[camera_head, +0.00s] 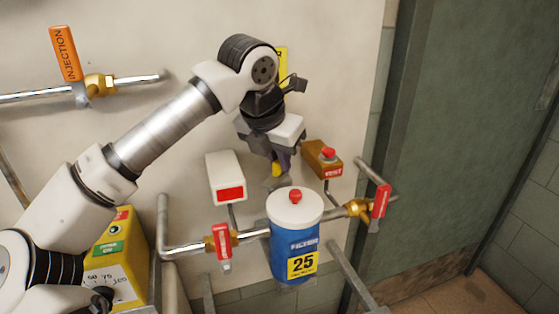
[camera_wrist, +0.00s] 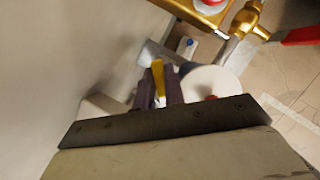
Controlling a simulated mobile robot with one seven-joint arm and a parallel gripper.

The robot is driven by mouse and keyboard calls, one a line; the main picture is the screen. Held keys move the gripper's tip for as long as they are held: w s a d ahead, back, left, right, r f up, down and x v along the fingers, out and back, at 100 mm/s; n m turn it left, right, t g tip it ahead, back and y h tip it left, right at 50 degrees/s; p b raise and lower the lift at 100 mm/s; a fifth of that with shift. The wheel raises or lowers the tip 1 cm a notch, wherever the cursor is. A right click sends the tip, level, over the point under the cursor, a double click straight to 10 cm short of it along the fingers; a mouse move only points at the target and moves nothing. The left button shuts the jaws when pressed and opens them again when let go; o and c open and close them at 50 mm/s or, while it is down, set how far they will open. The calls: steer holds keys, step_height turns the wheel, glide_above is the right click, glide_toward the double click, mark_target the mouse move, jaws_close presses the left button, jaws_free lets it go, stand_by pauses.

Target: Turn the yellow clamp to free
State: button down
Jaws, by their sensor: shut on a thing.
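The yellow clamp (camera_head: 277,168) is mostly hidden by my gripper in the head view, with only its lower end showing. It sits just above the white lid of the blue filter canister (camera_head: 291,257), near the wall. In the wrist view the yellow clamp (camera_wrist: 158,80) stands as a narrow strip between the two dark fingers. My gripper (camera_head: 275,155) points downward and is shut on the clamp; its fingers also show in the wrist view (camera_wrist: 158,88). The clamp's base and any marking for its free position are hidden.
A brown box with a red button (camera_head: 323,158) is close on the right. A white box with a red panel (camera_head: 226,177) is on the left. Red-handled valves (camera_head: 221,246) (camera_head: 380,201) flank the filter. An orange injection lever (camera_head: 65,54) is upper left.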

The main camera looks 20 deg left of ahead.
steer(key=m, duration=0.2)
steer(key=m+h, duration=0.1)
steer(key=m, duration=0.1)
steer(key=shift+w+r+g+h+p, duration=0.1)
steer(key=shift+g+h+p, duration=0.2)
steer(key=shift+p, duration=0.1)
steer(key=shift+a+m+g+h+p, duration=0.1)
steer(key=shift+m+g+h+p, duration=0.35)
steer(key=shift+m, duration=1.45)
steer(key=c, duration=1.5)
jaws_free()
steer(key=v, duration=1.3)
steer(key=shift+a+r, duration=0.15)
steer(key=shift+r, duration=0.2)
